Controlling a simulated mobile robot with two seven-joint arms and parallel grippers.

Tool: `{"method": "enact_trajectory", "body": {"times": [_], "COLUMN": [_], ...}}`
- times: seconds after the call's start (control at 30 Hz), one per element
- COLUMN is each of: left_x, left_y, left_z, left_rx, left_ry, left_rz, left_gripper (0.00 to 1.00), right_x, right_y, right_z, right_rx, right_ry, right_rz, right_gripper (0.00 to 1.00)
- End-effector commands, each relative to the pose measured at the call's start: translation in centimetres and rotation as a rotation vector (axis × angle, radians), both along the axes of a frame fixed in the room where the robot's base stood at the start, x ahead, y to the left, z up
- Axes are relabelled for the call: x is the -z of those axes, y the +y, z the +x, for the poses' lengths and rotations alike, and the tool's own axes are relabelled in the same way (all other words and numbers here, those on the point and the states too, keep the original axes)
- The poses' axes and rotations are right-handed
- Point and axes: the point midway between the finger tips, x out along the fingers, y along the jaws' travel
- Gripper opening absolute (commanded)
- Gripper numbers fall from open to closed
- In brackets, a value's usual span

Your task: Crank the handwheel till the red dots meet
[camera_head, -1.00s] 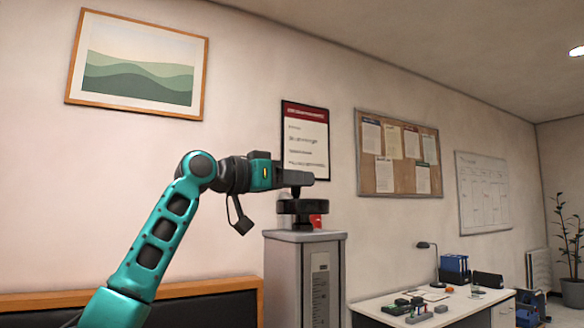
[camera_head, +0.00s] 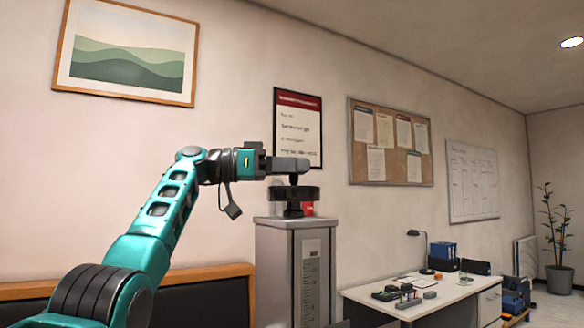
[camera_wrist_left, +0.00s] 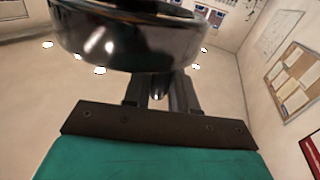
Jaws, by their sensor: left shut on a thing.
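The handwheel (camera_head: 292,193) is a dark disc on top of the grey pedestal (camera_head: 277,262). My left gripper (camera_head: 294,168) is above the wheel, shut on its short upright crank knob (camera_head: 294,180). In the left wrist view the wheel's dark glossy rim (camera_wrist_left: 125,42) fills the upper middle, and the fingers (camera_wrist_left: 160,92) close around the knob beneath it. I cannot make out two red dots. My right gripper is not in view.
A desk (camera_head: 440,298) with a lamp (camera_head: 421,245), blue binders (camera_head: 443,255) and small parts stands to the right. A dark bench (camera_head: 222,296) is behind my left arm. A poster, a corkboard and a whiteboard hang on the wall.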

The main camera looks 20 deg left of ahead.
Motion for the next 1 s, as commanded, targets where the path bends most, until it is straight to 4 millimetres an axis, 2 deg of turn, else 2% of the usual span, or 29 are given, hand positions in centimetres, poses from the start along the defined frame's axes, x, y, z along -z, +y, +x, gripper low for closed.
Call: {"method": "enact_trajectory", "body": {"times": [0.6,0.63,0.8,1.0], "left_x": [0.13,0.13,0.11,0.07], "left_y": [-0.16,-0.16,-0.13,-0.08], "left_z": [0.06,0.06,0.05,0.04], "left_rx": [0.021,0.021,0.021,0.020], "left_ry": [0.005,0.005,0.004,0.002], "left_rz": [0.003,0.003,0.003,0.002], "left_gripper": [0.00,0.27,0.43,0.44], "right_x": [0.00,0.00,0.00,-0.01], "right_y": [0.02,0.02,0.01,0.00], "right_z": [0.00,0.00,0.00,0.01], "right_rx": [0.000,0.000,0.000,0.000], "right_ry": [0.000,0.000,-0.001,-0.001], "right_rz": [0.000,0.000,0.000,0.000], "right_gripper": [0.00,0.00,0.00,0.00]}}
